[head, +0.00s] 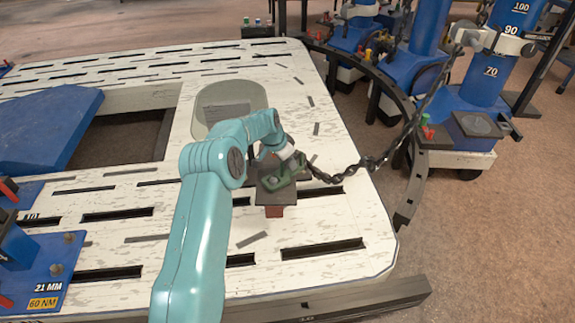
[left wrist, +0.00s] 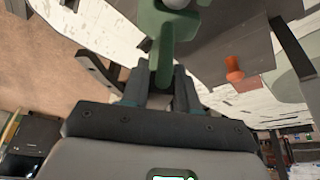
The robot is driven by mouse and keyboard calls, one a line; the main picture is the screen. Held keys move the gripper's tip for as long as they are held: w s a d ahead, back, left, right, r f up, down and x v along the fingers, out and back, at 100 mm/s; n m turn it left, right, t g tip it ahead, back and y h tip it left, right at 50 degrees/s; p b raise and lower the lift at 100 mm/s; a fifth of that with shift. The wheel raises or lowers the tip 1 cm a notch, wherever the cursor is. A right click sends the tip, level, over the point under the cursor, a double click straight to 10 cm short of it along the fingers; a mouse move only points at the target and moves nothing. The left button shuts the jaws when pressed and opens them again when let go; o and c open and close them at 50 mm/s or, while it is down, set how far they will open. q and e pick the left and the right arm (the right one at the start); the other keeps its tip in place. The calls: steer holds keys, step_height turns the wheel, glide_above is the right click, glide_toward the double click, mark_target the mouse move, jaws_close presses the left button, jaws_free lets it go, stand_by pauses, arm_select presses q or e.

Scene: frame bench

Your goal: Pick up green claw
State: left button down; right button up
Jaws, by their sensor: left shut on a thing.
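The green claw (head: 276,179) is at the dark square plate (head: 275,197) on the white slotted bench, near the bench's right side. A dark chain (head: 350,171) runs from beside the claw up to the right. My left gripper (head: 292,163) is shut on the claw. In the left wrist view the claw (left wrist: 163,42) reaches down between the two fingers of my left gripper (left wrist: 162,80). I cannot tell whether the claw touches the plate. My right gripper is not in view.
A pale grey-green bin (head: 252,98) sits behind my left arm. A blue panel (head: 45,130) lies by a dark opening at left. Blue towers (head: 480,85) with a curved dark rail (head: 405,105) stand at right. A reddish block (head: 275,212) shows below the plate.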

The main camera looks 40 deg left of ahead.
arm_select(q)
step_height(320, 180, up, 19)
steer(key=p, duration=0.3)
steer(key=shift+w, duration=0.1)
stand_by(0.5)
